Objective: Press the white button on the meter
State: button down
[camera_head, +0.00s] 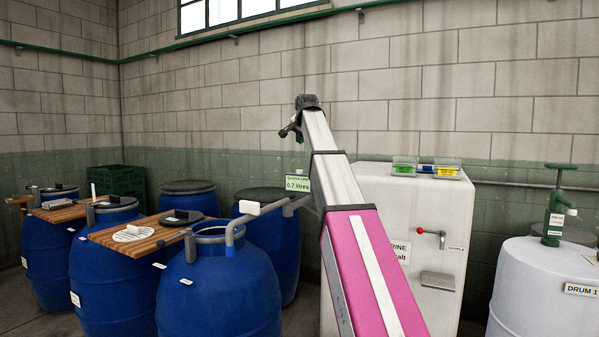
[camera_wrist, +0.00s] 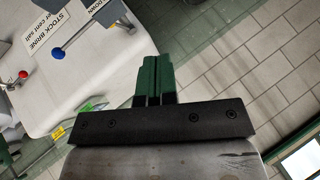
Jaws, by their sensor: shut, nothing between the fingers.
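A small pale green panel reading "0.7 litres" (camera_head: 298,184) stands above the blue drums in the head view, just left of my arm. A white block (camera_head: 249,207) sits on a grey pipe just below and left of the panel. My gripper shows in the wrist view with its two green fingers (camera_wrist: 167,78) together and empty. In the head view my arm reaches up and away, its dark end against the wall, above the panel and apart from it.
Several blue drums fill the left, some with wooden boards (camera_head: 140,236) on top. A white brine tank (camera_head: 385,195) with a red-knobbed lever (camera_head: 441,235) stands right of centre behind my arm. A white drum (camera_head: 545,285) with a green pump (camera_head: 556,205) is at the far right.

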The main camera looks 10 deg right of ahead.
aim_at(300, 172)
jog(key=shift+f, duration=4.3)
jog(key=shift+f, duration=0.15)
jog(key=shift+f, duration=0.25)
jog(key=shift+f, duration=0.55)
jog(key=shift+r, duration=1)
